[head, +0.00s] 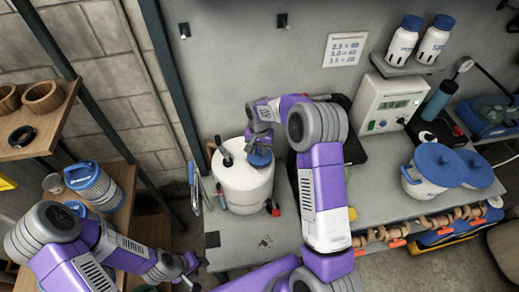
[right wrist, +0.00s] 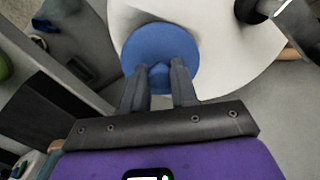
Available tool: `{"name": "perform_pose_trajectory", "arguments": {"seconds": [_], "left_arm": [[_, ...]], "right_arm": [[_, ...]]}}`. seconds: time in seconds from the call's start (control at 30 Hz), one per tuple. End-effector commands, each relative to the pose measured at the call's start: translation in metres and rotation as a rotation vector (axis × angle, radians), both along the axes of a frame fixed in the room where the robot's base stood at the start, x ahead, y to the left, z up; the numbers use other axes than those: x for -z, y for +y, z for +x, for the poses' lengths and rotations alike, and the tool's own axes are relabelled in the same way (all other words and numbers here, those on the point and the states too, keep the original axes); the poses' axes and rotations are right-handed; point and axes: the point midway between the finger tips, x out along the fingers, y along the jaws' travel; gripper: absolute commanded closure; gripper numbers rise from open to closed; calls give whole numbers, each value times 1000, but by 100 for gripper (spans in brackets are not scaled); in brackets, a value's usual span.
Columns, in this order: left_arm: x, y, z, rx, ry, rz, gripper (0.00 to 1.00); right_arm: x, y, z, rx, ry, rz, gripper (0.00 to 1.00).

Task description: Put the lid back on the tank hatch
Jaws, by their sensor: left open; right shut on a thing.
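The white tank (head: 243,187) stands on the grey bench, left of the middle of the head view. The round blue lid (head: 260,158) is at the right side of the tank's top; it also shows in the right wrist view (right wrist: 150,42) against the white tank (right wrist: 235,60). My right gripper (head: 260,142) is shut on the lid's knob, with its fingers (right wrist: 158,76) on either side of it. I cannot tell whether the lid touches the tank; the hatch opening is not visible. My left gripper (head: 190,268) is open and empty, low and left of the tank.
A black fitting (head: 225,155) stands on the tank's top left. A white meter box (head: 388,103) and a white pot with a blue lid (head: 425,175) are right of my right arm. A wooden shelf (head: 45,125) and a blue-topped filter (head: 92,182) are at left.

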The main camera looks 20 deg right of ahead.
Motion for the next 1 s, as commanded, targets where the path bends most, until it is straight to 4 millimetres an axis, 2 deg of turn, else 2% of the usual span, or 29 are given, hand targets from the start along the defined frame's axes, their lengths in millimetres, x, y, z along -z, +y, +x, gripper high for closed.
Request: {"name": "perform_pose_trajectory", "arguments": {"seconds": [0.27,0.3,0.47,0.5,0.7,0.87,1.0], "left_arm": [[0,0,0,0,0,0,57],[0,0,0,0,0,0,57],[0,0,0,0,0,0,57],[0,0,0,0,0,0,57],[0,0,0,0,0,0,57],[0,0,0,0,0,0,57],[0,0,0,0,0,0,57]], "right_arm": [[0,0,0,0,-1,-1,100],[0,0,0,0,-1,-1,70],[0,0,0,0,0,0,46],[0,0,0,0,0,0,42],[0,0,0,1,0,0,41],[0,0,0,0,0,0,17],[0,0,0,0,0,0,17]]}}
